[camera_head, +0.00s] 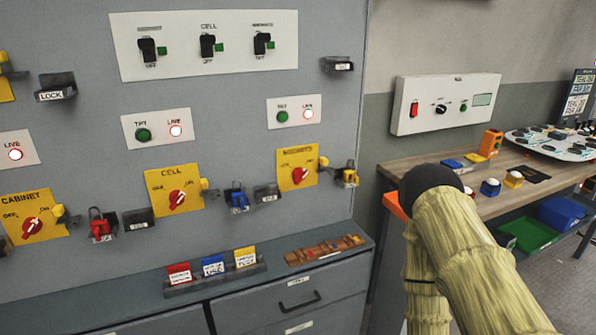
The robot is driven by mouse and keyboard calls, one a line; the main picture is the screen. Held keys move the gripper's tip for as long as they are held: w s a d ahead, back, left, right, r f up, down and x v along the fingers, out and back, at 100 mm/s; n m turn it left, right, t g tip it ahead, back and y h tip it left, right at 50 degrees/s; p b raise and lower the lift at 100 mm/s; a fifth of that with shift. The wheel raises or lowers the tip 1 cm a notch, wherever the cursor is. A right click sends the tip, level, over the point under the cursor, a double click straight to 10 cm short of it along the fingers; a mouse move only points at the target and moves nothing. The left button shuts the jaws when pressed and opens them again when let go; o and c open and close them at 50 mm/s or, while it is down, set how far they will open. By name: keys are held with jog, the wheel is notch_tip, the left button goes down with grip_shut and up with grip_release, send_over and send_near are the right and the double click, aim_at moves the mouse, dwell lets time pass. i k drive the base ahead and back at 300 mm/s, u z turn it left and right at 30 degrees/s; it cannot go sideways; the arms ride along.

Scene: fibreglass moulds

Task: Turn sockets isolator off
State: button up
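Several yellow isolator plates with red rotary handles are on the grey panel. The right-hand one (297,173) has a small label that I cannot read clearly; it may be the sockets isolator. Its red handle (299,176) is tilted, and its exact setting is too small to read. Above it, a white plate (294,111) has a green lamp and a lit LIVE lamp (308,114). The middle isolator (177,196) reads CELL and the left one (33,220) reads CABINET.
Padlocks, red (100,226), blue (238,198) and yellow (349,175), hang by the isolators. A tag rack (215,281) stands on the ledge below. A white plate (205,41) above carries black switches. A wooden bench (519,188) stands at the right, behind my arm.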

aim_at(299, 174)
jog(key=k, duration=1.15)
jog(key=u, duration=0.85)
jog(key=i, duration=1.65)
jog(key=z, duration=0.75)
